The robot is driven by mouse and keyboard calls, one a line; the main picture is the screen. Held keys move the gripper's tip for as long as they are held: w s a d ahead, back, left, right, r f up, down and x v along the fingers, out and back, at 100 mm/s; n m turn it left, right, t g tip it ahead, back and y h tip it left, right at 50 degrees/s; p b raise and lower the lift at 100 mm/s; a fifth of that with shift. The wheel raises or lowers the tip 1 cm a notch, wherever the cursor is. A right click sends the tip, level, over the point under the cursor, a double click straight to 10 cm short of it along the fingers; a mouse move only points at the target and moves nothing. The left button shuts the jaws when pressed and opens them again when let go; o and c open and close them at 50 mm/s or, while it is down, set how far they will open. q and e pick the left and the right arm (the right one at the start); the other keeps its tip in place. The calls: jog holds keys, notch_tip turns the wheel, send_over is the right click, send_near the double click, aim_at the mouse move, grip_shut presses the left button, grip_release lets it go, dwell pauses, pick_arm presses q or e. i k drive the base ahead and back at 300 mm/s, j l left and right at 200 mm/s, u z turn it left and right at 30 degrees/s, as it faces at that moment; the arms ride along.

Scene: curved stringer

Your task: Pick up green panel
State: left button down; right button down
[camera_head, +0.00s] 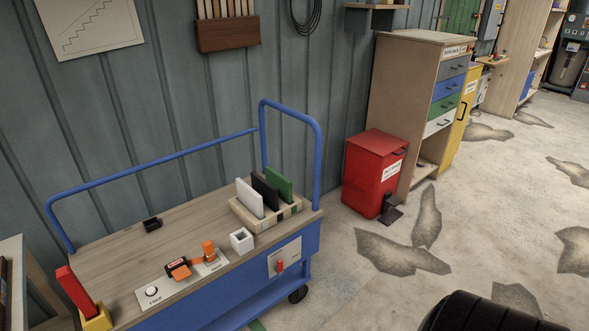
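The green panel (280,183) stands upright in a slotted wooden holder (262,226) on top of a blue cart. It is the rightmost and farthest back of three panels in the holder. A black panel (265,191) stands beside it in the middle, and a white panel (249,198) stands at the left. The lower edge of the green panel is hidden in the holder and partly behind the black panel.
The blue cart (225,298) has a raised handle rail (320,150). Its top carries a small white box (242,240), orange parts (179,268), a black block (152,224) and a red block (76,290). A red bin (370,172) stands right of it; open floor lies further right.

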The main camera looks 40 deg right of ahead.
aim_at(285, 186)
jog(key=z, duration=1.3)
jog(key=i+l+u, duration=0.1)
jog(key=i+l, duration=0.35)
jog(key=l, duration=0.25)
jog(key=i+u, duration=0.05)
